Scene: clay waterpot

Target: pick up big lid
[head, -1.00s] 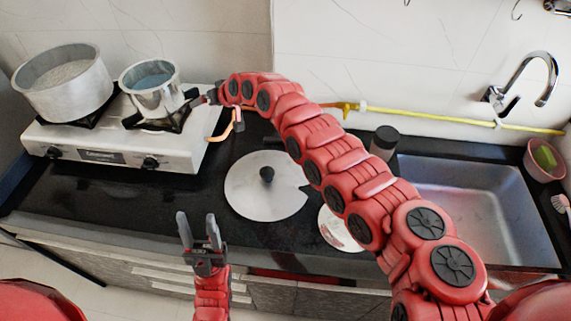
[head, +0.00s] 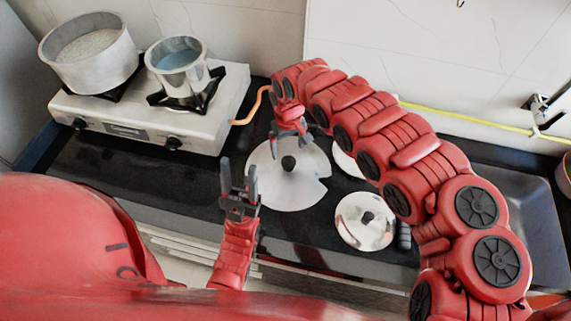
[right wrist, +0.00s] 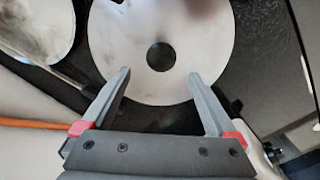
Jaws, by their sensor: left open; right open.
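The big lid (head: 290,192) is a flat, light metal disc with a notch in its right edge and a black knob (head: 288,162). My left gripper (head: 239,182) is open and empty, left of the lid.
A smaller lid (head: 350,210) with a dark knob lies to the right. Another pale disc (head: 343,162) is partly hidden by my right arm. A large pot (head: 90,62) and a smaller pot (head: 178,72) stand on the stove (head: 140,118). The sink (head: 505,200) is at right.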

